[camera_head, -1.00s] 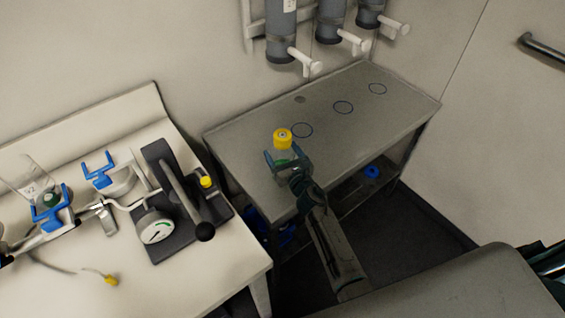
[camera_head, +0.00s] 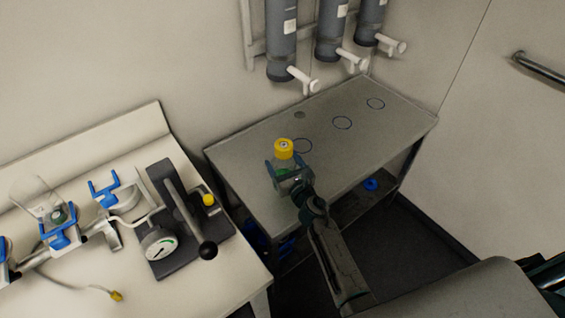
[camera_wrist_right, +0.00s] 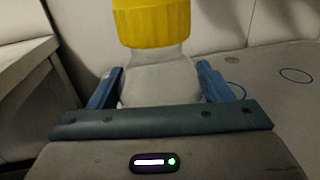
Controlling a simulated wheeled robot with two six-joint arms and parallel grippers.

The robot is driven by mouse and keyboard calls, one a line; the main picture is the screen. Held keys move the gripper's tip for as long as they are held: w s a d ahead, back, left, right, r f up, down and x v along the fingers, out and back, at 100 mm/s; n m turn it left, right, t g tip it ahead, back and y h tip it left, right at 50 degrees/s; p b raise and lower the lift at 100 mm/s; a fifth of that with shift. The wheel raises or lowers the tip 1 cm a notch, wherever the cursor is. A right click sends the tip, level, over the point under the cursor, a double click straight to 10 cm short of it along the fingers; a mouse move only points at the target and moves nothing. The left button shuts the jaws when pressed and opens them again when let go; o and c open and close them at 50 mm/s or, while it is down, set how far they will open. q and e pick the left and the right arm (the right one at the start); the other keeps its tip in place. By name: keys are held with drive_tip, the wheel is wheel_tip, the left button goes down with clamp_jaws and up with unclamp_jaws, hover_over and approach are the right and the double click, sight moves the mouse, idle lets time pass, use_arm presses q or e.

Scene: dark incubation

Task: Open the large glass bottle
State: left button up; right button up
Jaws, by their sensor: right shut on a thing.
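The large glass bottle (camera_wrist_right: 158,82) is clear with a yellow screw cap (camera_head: 284,148), and the cap is on it. The bottle stands upright at the near left of the grey metal table in the head view. My right gripper (camera_head: 287,172) is shut around the bottle's body below the cap. In the right wrist view its two blue fingers (camera_wrist_right: 160,88) lie on either side of the glass, and the yellow cap (camera_wrist_right: 152,22) is above them. The bottle's base is hidden behind the gripper. My left gripper does not show in either view.
The grey table (camera_head: 365,150) has blue rings marked on it and free room to the right. Dispensers (camera_head: 282,40) with white taps hang above it. A white bench (camera_head: 75,180) at left carries a gauge device (camera_head: 160,243), a lever and blue clamps. A gap separates bench and table.

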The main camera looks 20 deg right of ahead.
drive_tip(key=s+d+r, duration=0.1)
drive_tip(key=s+d, duration=0.1)
drive_tip(key=s, duration=1.3)
drive_tip(key=shift+b, duration=0.4)
drive_tip(key=o, duration=0.8)
drive_tip(key=c, duration=1)
drive_tip(key=shift+o, duration=0.2)
drive_tip(key=shift+s, duration=0.1)
